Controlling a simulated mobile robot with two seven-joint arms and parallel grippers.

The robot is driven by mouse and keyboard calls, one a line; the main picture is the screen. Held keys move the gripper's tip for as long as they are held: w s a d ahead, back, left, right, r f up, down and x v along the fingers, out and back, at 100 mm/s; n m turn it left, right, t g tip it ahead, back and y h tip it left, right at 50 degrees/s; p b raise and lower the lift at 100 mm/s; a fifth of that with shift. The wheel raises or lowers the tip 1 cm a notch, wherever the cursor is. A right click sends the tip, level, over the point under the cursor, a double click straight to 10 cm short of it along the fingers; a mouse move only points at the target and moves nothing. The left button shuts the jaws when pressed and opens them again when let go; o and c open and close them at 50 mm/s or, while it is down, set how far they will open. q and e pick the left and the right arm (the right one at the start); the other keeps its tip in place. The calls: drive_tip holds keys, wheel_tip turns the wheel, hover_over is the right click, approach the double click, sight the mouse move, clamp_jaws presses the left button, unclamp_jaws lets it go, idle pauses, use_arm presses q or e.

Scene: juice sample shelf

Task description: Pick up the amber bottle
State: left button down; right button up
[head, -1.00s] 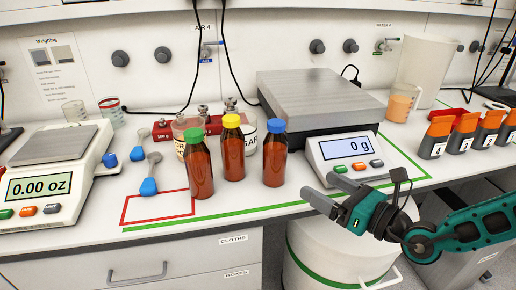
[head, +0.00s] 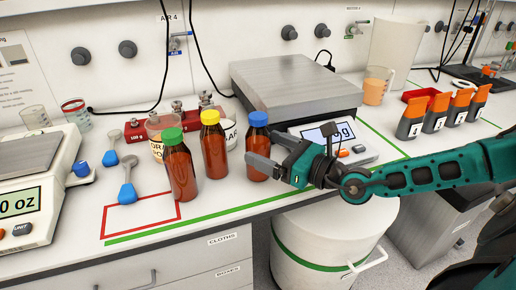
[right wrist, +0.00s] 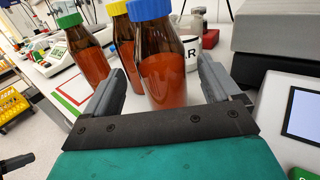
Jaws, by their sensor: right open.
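Three amber bottles with red-brown contents stand upright in a row on the bench: a green-capped one (head: 181,172), a yellow-capped one (head: 214,152) and a blue-capped one (head: 256,146). My right gripper (head: 268,150) is open at the blue-capped bottle and partly hides its lower right side. In the right wrist view, the blue-capped bottle (right wrist: 162,70) rises between the two spread fingers, which do not visibly press on it. The yellow-capped bottle (right wrist: 122,40) is partly behind it, and the green-capped one (right wrist: 85,55) is farther left.
A scale (head: 285,80) with a metal plate stands right behind my gripper. Labelled jars and red weight blocks (head: 135,133) sit behind the bottles. Orange-topped containers (head: 436,112) stand at right.

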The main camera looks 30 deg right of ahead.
sight(251, 141)
drive_tip(key=p+x, duration=0.1)
drive_tip(key=x, duration=0.3)
drive_tip(key=shift+w+r, duration=0.1)
drive_tip(key=shift+r, duration=0.05)
drive_tip(key=shift+w+a, duration=0.15)
drive_tip(key=shift+w, duration=0.35)
drive_tip(key=shift+c, duration=0.3)
drive_tip(key=c, duration=1.2)
